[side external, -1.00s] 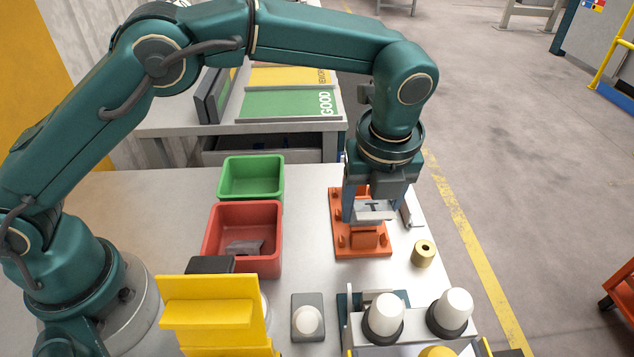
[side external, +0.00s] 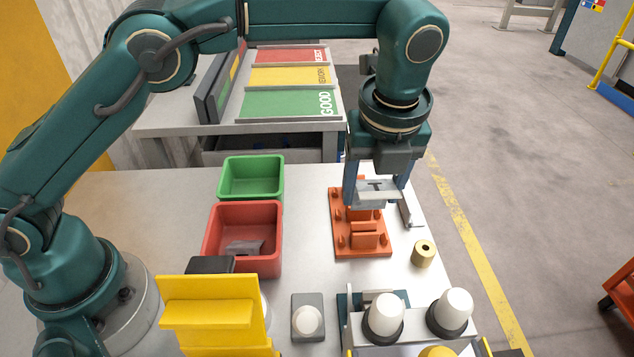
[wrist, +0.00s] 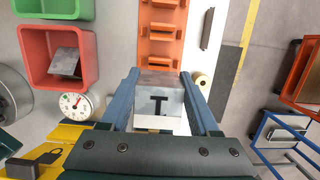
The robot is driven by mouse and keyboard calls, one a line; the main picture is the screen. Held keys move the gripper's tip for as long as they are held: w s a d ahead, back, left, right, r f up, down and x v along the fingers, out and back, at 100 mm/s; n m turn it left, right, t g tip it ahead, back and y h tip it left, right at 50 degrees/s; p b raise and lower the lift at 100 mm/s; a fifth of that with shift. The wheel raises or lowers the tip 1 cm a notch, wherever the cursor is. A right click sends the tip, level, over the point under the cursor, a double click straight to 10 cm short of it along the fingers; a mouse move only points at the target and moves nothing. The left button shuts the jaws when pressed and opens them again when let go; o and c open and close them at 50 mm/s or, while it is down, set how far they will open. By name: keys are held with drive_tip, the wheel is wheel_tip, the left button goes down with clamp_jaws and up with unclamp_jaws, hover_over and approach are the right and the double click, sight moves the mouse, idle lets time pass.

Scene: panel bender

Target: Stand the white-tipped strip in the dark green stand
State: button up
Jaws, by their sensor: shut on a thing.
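My gripper (side external: 377,194) is shut on a grey metal strip (side external: 378,188) with a dark T mark, above the orange rack. In the wrist view the strip (wrist: 158,100) sits between my gripper's blue fingers (wrist: 159,84), with a white band on its side nearest the palm. It appears clear of the rack. A dark green base (side external: 344,300), apparently the stand, is at the front of the table, left of two white domes.
The orange rack (side external: 343,246) has upright holders. A grey bar (side external: 411,208) and brass cylinder (side external: 423,252) lie to its right. Red (side external: 209,240) and green (side external: 222,187) bins stand left. A yellow bracket (side external: 215,300), a dial gauge (wrist: 76,105) and white domes (side external: 450,308) crowd the front.

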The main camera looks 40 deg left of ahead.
drive_tip(key=shift+s+d+n, duration=0.1)
drive_tip(key=shift+d+n, duration=0.05)
drive_tip(key=shift+n, duration=0.15)
drive_tip(key=s+d, duration=0.2)
drive_tip(key=s+d+f, duration=0.1)
drive_tip(key=s+d, duration=0.2)
drive_tip(key=s+d+f, duration=0.1)
drive_tip(key=s+d, duration=0.1)
drive_tip(key=s, duration=0.1)
drive_tip(key=shift+d, duration=0.35)
drive_tip(key=shift+w+f, duration=0.1)
drive_tip(key=shift+f, duration=1.15)
drive_tip(key=shift+f, duration=1.5)
drive_tip(key=o, duration=1)
drive_tip(key=shift+c, duration=0.2)
drive_tip(key=shift+o, duration=0.2)
